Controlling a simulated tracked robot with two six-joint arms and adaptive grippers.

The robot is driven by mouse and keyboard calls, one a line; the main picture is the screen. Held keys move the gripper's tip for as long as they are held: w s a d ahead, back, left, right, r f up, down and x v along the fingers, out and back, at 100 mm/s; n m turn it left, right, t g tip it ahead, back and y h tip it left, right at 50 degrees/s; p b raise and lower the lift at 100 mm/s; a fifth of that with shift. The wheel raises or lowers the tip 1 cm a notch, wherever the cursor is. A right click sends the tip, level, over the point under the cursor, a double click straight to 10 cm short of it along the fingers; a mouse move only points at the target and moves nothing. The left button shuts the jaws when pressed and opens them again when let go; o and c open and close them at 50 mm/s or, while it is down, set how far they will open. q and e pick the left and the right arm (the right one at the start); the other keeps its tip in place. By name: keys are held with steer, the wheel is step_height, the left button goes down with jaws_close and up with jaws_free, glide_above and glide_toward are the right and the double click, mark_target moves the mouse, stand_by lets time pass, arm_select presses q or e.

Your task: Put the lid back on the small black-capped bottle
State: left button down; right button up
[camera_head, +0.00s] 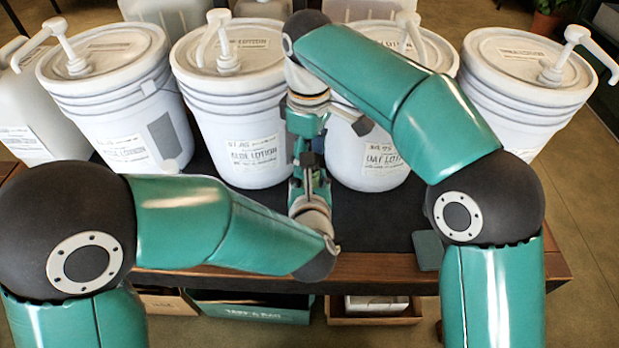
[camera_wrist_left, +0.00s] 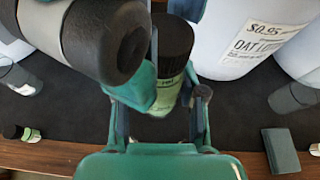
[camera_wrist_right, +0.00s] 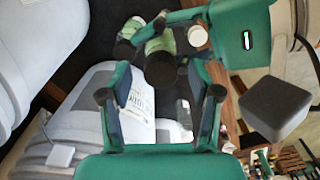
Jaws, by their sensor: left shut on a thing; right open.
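The small bottle with a green label (camera_wrist_left: 165,95) is between the fingers of my left gripper (camera_wrist_left: 160,128), which is shut on it. Its black cap (camera_wrist_left: 172,40) sits at the bottle's top; I cannot tell whether it is fully seated. In the right wrist view the cap (camera_wrist_right: 160,71) faces the camera with the green-labelled bottle (camera_wrist_right: 162,43) behind it. My right gripper (camera_wrist_right: 162,94) is open, its fingertips apart on either side of the view below the cap. In the head view the two grippers meet near the middle and hide the bottle.
Large white pump buckets (camera_head: 115,95) stand behind the grippers. A dark slab (camera_head: 428,250) lies at the table's front right. Another small black-capped bottle (camera_wrist_left: 24,133) is near the front edge. A white-topped item (camera_wrist_right: 197,36) shows beyond the left gripper.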

steer(key=shift+r, duration=3.65)
